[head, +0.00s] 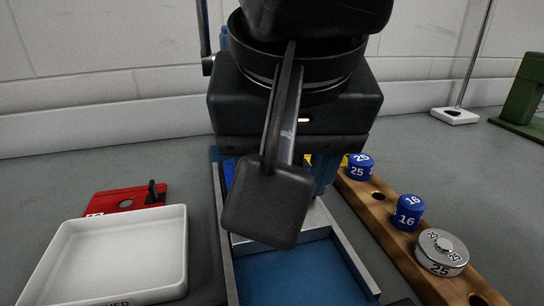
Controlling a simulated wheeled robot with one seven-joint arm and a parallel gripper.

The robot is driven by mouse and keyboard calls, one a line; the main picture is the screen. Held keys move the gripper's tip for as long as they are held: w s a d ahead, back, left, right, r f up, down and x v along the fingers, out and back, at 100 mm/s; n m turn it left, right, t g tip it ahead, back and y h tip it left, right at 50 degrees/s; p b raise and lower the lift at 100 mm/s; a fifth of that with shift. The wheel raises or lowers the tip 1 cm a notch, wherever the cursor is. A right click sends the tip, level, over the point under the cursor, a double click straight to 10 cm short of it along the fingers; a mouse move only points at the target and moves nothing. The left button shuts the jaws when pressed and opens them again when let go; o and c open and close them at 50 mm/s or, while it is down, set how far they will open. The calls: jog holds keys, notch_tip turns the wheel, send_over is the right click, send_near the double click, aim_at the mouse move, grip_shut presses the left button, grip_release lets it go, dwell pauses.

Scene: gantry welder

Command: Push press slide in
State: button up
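The black body of my gripper fills the top middle of the head view. Its narrow fingers lie close together, point down the picture and end in a dark square pad (268,205). The gripper looks shut, with nothing visible held in it. Behind and below it is a blue press, mostly hidden; a blue upright (326,172) shows right of the fingers. A blue bed (295,282) with pale metal side rails runs towards me. A light grey block (318,220) on the bed, perhaps the slide, is partly behind the pad. I cannot tell whether they touch.
A white tray (178,250) and a red plate (126,200) lie to the left. On the right, a wooden rack (385,232) holds blue dies marked 25 (360,170) and 16 (408,212) and a silver die (442,255). A thin stand (455,116) and green object (525,95) are farther back.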

jog(key=shift+b+x, duration=0.45)
jog(key=shift+x, duration=2.2)
jog(key=shift+c, duration=0.5)
grip_shut()
